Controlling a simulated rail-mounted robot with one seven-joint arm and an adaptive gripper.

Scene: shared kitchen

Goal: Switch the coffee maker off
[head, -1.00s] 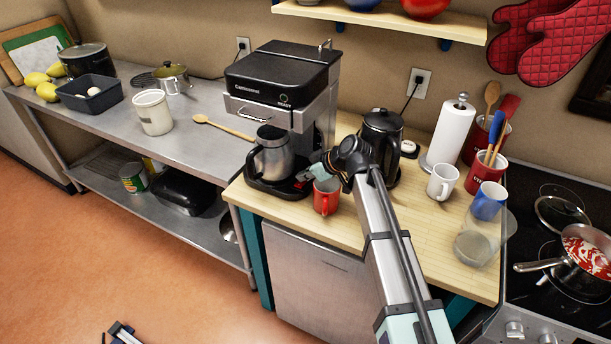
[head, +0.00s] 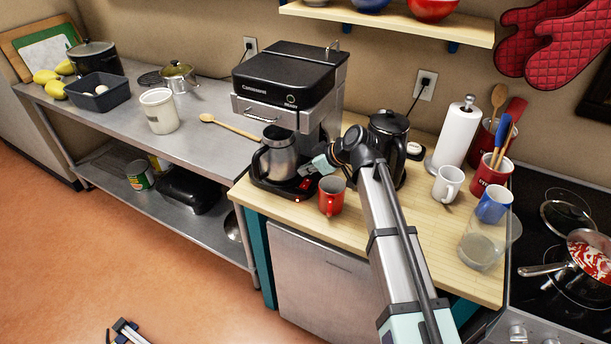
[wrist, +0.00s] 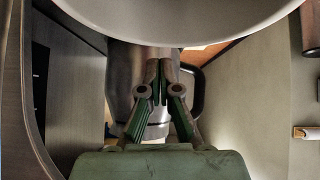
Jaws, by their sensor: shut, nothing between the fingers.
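The coffee maker (head: 292,78), black and silver, stands at the left end of the wooden counter. Its steel carafe (head: 279,152) sits on the dark base (head: 272,190). A small reddish spot (head: 297,200) shows at the base's front right. I cannot tell whether it is a lit switch. My gripper (head: 306,169) is just right of the carafe, above the base's right side; contact cannot be told. In the wrist view my gripper (wrist: 160,85) has its fingertips together and empty, with the metallic carafe (wrist: 124,80) behind them.
A red mug (head: 331,198) stands close below my gripper. A black kettle (head: 388,135) is behind my wrist on the right. A white mug (head: 447,184) and paper towel roll (head: 456,130) stand farther right.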

